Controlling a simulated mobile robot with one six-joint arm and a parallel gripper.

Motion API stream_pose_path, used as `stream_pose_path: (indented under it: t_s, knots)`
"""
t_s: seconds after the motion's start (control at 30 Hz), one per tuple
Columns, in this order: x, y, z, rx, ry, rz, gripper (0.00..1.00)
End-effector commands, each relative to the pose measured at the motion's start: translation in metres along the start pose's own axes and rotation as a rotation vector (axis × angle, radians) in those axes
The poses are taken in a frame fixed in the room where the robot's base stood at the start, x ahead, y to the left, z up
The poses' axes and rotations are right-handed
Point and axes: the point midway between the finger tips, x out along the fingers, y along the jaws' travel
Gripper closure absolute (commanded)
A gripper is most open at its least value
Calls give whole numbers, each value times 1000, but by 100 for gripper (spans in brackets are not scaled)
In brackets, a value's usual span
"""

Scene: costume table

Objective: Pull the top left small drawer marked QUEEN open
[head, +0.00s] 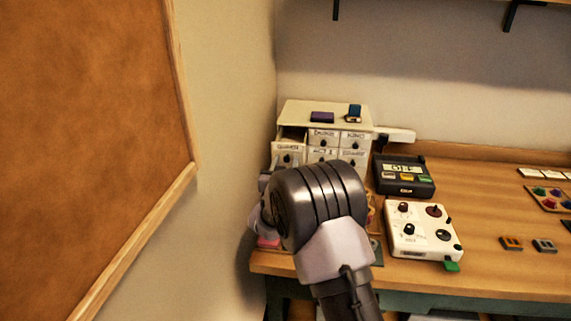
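The small white drawer cabinet (354,113) stands at the back left of the table, against the wall corner. Its top left drawer (289,149), with a label that seems to read QUEEN and a dark knob, sticks out in front of its neighbours. A dark gap shows above its front. The other visible drawers, such as the top middle one (323,138), look shut. My arm's dark, rounded wrist is in front of the cabinet and hides its lower part. My gripper's fingers are hidden behind it, so I cannot see whether they touch the drawer.
A purple block (322,117) and a blue item (354,113) lie on the cabinet. A dark display box (404,176) and a white knob panel (422,230) stand to the right. A cork board (90,140) fills the left. Bare table (485,205) lies farther right.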

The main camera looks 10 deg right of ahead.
Motion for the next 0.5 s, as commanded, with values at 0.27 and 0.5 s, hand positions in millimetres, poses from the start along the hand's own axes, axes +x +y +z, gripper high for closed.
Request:
stream_pose_path:
  t_s: [0.27,0.5]
  knots:
    - [-3,0,0,0,-1,-1,60]
    - [-61,-1,-2,-3,-2,-4,60]
